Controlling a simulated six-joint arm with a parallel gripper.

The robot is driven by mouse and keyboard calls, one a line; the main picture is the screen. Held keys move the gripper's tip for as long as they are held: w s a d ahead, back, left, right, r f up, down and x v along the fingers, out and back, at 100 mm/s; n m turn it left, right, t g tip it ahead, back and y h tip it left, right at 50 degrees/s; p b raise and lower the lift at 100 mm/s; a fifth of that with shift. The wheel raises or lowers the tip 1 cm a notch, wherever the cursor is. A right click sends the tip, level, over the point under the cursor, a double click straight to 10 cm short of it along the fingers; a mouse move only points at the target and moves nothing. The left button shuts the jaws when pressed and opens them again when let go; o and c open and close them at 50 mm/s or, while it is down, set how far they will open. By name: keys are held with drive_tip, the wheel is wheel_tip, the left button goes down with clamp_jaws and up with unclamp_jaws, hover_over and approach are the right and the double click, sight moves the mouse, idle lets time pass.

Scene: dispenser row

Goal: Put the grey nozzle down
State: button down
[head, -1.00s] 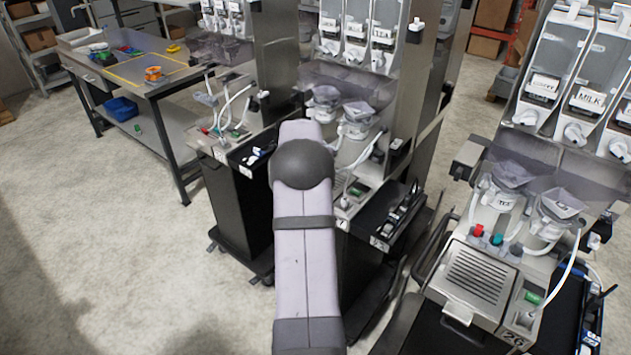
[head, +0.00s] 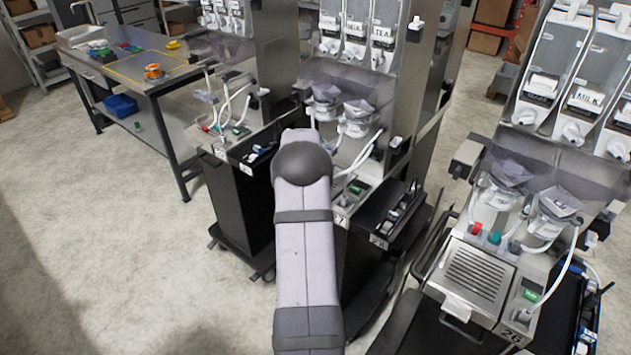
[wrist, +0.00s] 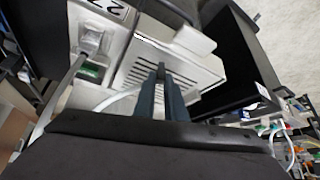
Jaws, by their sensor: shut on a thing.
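My gripper (wrist: 161,74) shows in the wrist view as two dark fingers, close together and shut on the grey nozzle. The nozzle is mostly hidden between the fingers, and its outline is hard to make out. The fingertips appear in front of the slotted drip grille (wrist: 207,72) of a dispenser. I cannot tell whether the nozzle touches anything. A white hose (wrist: 118,99) runs up to the fingers from the left and goes out of sight behind them. In the head view my forearm covers the gripper and the nozzle.
A green switch (wrist: 92,71) and a number label (wrist: 110,6) sit left of the grille. In the head view another dispenser with a slotted grille (head: 481,275) stands at right. A workbench (head: 135,62) with coloured parts is at back left. The floor at front left is clear.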

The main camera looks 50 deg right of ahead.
drive_tip(key=c, duration=1.8)
unclamp_jaws()
drive_tip(key=shift+r+p, duration=0.15)
drive_tip(key=shift+p, duration=0.2)
drive_tip(key=b+v, duration=0.5)
drive_tip(key=v, duration=0.7)
drive_tip(key=shift+a, duration=0.15)
